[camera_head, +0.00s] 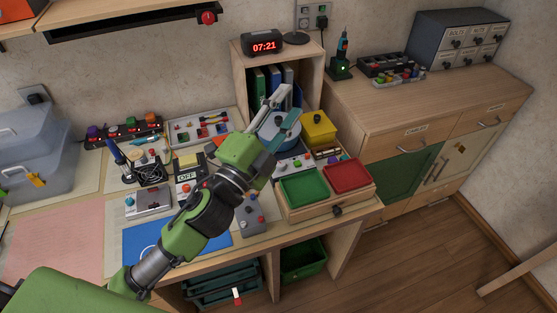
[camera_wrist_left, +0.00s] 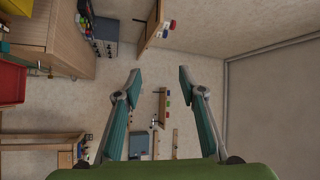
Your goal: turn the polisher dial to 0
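I cannot tell for sure which item is the polisher, and no dial reading is legible. A round blue-grey item (camera_head: 279,128) stands partly hidden behind my left gripper (camera_head: 288,93), in front of the shelf box. A grey panel with coloured knobs (camera_head: 296,163) lies just below it. My left gripper is raised over the back of the bench, its fingers apart and upward. In the left wrist view the gripper (camera_wrist_left: 160,75) is open with nothing between its fingers; the wall lies beyond. My right gripper is not in view.
A green tray (camera_head: 303,189) and a red tray (camera_head: 347,175) sit right of my arm. A yellow box (camera_head: 319,129) stands behind them. A clock (camera_head: 263,44) tops the shelf box. A device marked OFF (camera_head: 187,177) and a grey box with knobs (camera_head: 149,201) lie left.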

